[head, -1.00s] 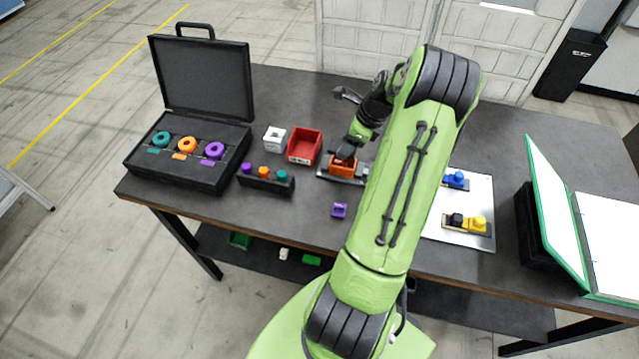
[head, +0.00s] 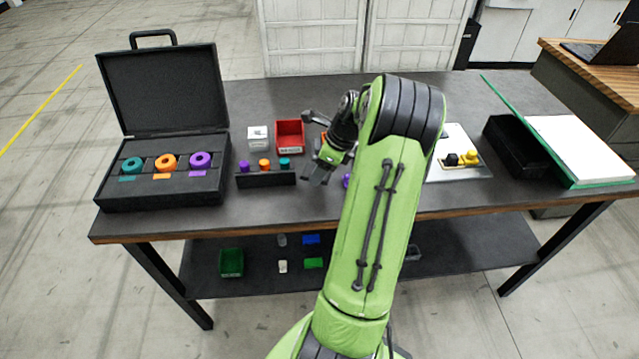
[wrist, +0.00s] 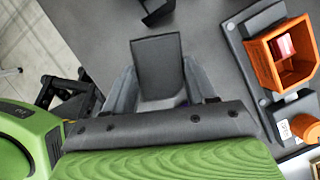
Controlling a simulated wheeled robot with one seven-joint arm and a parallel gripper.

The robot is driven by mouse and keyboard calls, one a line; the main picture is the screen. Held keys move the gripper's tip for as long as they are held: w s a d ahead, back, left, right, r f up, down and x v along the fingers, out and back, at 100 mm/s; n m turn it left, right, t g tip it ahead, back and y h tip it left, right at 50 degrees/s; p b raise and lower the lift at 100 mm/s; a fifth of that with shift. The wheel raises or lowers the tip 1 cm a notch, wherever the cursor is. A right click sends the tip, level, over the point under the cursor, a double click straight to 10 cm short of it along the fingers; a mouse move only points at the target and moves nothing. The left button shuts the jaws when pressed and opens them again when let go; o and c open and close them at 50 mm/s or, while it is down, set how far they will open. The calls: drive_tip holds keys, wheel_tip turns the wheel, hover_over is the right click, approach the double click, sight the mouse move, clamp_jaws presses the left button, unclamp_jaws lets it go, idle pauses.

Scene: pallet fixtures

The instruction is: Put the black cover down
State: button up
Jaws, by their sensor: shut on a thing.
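My gripper (wrist: 160,88) is shut on the black cover (wrist: 157,58), a dark flat piece held upright between the two grey fingers in the wrist view. In the head view my gripper (head: 320,174) hangs over the table, just right of the black peg rack; the cover is hard to make out there against the dark parts. The orange box (wrist: 262,62) sits open in its grey fixture to the right in the wrist view, with a pale pink and white thing inside.
The black rack (head: 266,181) with purple, orange and teal pegs stands left of my gripper. A red bin (head: 289,134) and white box (head: 258,138) stand behind it. An open black case (head: 160,188) is far left. Bare table (head: 320,212) lies in front of my gripper.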

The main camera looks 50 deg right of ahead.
sight(321, 187)
wheel_tip(321, 187, down, 4)
drive_tip(key=shift+r+b, duration=0.15)
drive_tip(key=shift+b, duration=0.2)
drive_tip(key=o, duration=1.5)
drive_tip(key=shift+c, duration=0.2)
